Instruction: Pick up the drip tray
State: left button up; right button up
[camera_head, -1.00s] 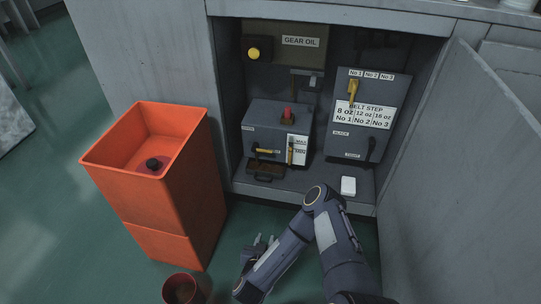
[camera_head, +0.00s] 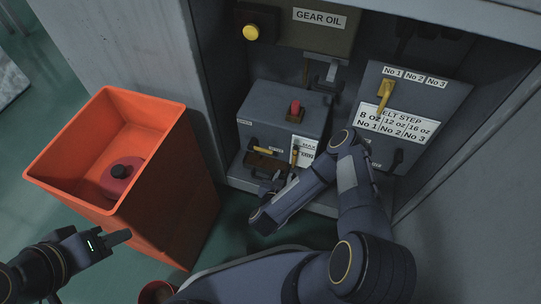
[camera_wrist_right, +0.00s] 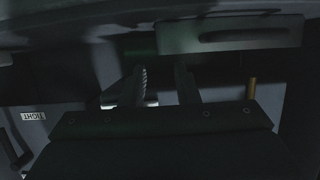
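The drip tray appears to be the small brown tray (camera_head: 265,161) with a dark handle, low on the front of the grey machine box (camera_head: 280,112) in the cabinet. My right gripper (camera_head: 274,184) is just in front of and below it in the head view. In the right wrist view the two fingers (camera_wrist_right: 160,88) stand apart with nothing between them. A flat panel with a dark handle (camera_wrist_right: 235,36) lies beyond them; I cannot tell if it is the tray. My left gripper (camera_head: 122,237) is at lower left, by the orange bin, its finger gap hidden.
The tall orange bin (camera_head: 185,190) holds a reddish item with a black knob (camera_head: 122,172). A belt step panel (camera_head: 405,120) stands right of the machine, and a grey door (camera_head: 480,190) hangs at the right. A dark red pot (camera_head: 156,292) is on the floor.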

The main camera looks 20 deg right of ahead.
jog(key=b+x, duration=0.2)
jog(key=x, duration=0.4)
grip_shut()
